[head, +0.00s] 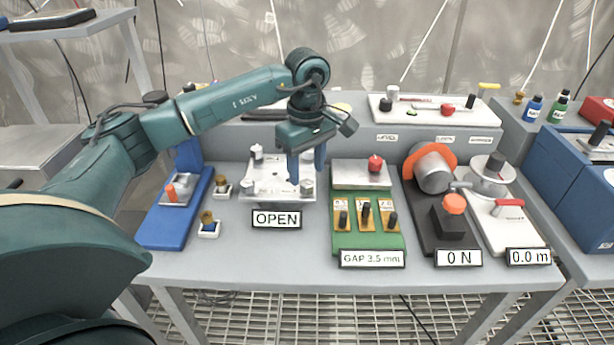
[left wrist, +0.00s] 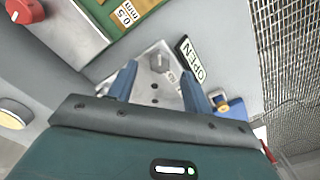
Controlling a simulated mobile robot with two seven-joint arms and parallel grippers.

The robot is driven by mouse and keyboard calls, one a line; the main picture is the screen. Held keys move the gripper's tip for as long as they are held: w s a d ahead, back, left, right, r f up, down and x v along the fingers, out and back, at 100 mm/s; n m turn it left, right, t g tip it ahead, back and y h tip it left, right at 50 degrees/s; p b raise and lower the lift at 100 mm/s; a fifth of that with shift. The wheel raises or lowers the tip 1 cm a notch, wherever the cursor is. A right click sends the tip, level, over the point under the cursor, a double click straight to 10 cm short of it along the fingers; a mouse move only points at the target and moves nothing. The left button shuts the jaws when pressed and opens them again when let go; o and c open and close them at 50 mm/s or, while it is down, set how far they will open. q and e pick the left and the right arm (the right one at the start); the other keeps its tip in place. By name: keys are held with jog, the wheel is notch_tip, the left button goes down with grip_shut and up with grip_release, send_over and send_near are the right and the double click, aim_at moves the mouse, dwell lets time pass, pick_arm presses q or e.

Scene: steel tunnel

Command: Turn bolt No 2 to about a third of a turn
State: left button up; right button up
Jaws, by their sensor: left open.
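A pale metal plate (head: 272,181) lies on the bench behind a sign reading OPEN (head: 276,219). Several silver bolt heads stand at its corners, one at the back left (head: 257,152), one at the front left (head: 247,188) and one at the front right (head: 307,187). I cannot read any bolt numbers, so I cannot tell which is No 2. My left gripper (head: 306,172) is open, pointing down over the plate's right side, and may hide part of it. In the left wrist view, a bolt head (left wrist: 160,62) and dark holes show between the open fingers (left wrist: 158,88).
A green gap-gauge board (head: 367,236) stands close right of the plate, with a red knob (head: 375,163) behind it. A blue stand (head: 178,213) and small brass parts (head: 208,224) are to the left. A raised shelf (head: 430,112) runs behind.

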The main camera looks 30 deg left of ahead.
aim_at(307, 183)
pick_arm(q)
notch_tip(307, 183, up, 10)
dwell(0.3)
jog(key=shift+f, duration=0.1)
dwell(0.3)
